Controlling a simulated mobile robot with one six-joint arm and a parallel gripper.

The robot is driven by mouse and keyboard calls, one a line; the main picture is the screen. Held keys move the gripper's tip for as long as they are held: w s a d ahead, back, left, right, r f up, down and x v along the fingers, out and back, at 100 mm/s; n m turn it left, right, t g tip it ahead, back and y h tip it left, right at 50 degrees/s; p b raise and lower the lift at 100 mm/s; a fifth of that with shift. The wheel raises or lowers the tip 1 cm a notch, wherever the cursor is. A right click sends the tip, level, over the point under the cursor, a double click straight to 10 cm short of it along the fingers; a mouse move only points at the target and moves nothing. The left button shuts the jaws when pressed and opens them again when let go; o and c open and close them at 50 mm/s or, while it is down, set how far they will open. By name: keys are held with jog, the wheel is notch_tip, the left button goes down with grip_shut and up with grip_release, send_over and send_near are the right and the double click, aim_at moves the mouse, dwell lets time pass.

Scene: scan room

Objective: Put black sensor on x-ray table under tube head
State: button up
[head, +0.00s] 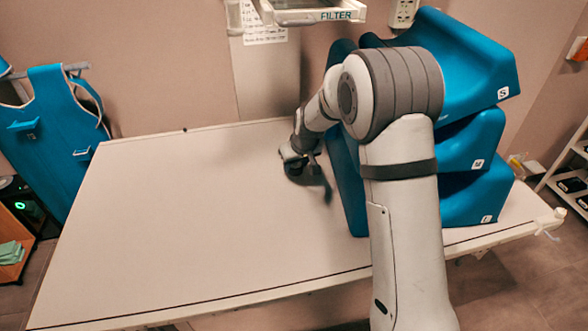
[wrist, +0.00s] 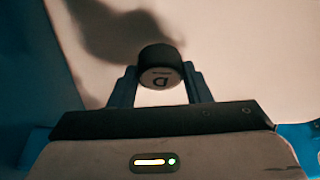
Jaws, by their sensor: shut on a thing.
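The black sensor (wrist: 160,62), a short round puck with a light face and a dark mark, sits between the two fingers of my gripper (wrist: 162,85) in the wrist view. My gripper is shut on it. In the head view my gripper (head: 299,163) is low over the back part of the pale x-ray table (head: 180,220), left of the blue cushions. I cannot tell whether the sensor touches the table. The tube head (head: 310,14), labelled FILTER, is at the top edge, above and behind my gripper; only its lower part shows.
Blue stacked cushions (head: 475,140) stand on the table's right side, close to my arm. A blue apron (head: 58,130) hangs at the left. A shelf (head: 570,180) stands at the far right. The left and middle of the table are clear.

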aim_at(297, 168)
jog(key=shift+f, duration=1.3)
jog(key=shift+f, duration=0.2)
jog(key=o, duration=1.1)
jog(key=shift+r, duration=0.15)
jog(key=b+v, duration=0.1)
jog(key=v, duration=1.1)
jog(key=shift+s, duration=0.1)
